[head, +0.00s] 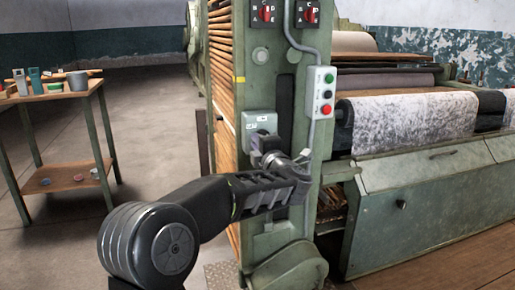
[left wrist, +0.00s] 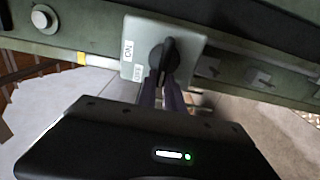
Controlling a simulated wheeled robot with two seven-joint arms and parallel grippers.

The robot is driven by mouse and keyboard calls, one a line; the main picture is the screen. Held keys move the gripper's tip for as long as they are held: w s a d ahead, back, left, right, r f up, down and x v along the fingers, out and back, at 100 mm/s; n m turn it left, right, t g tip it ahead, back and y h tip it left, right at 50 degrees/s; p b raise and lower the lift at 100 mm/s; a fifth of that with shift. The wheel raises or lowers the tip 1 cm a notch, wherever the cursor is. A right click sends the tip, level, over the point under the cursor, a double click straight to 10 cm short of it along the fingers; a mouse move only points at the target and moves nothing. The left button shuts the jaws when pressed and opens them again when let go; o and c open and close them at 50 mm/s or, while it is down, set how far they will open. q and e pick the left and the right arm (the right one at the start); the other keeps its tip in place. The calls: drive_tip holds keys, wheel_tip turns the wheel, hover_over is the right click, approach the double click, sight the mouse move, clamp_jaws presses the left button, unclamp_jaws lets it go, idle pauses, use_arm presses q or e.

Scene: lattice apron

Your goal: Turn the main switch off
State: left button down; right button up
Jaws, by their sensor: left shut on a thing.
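The main switch (head: 257,121) is a pale grey-green box with a dark rotary knob, fixed to the green machine post in the head view. In the left wrist view the switch box (left wrist: 194,42) shows an "ON" label and a second small label too blurred to read surely. Its black knob (left wrist: 168,52) stands roughly upright in that picture. My left gripper (head: 266,153) reaches the switch from below, and its narrow fingers (left wrist: 165,84) are shut on the knob. The fingers hide the knob's lower end. My right gripper is not in view.
A push-button box (head: 321,92) with green, white and red buttons hangs on the post to the upper right. Two red rotary switches (head: 265,13) sit higher up. A wooden table (head: 50,92) with small items stands at left. Open floor lies between table and machine.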

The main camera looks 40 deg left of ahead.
use_arm(q)
drive_tip(key=shift+r, duration=0.1)
idle(0.3)
drive_tip(key=c, duration=1.7)
unclamp_jaws()
drive_tip(key=shift+c, duration=0.2)
drive_tip(key=shift+o, duration=1.4)
drive_tip(key=shift+w, duration=0.1)
drive_tip(key=p+v, duration=0.1)
drive_tip(key=v, duration=0.6)
drive_tip(key=shift+s+d, duration=0.25)
drive_tip(key=shift+d, duration=0.05)
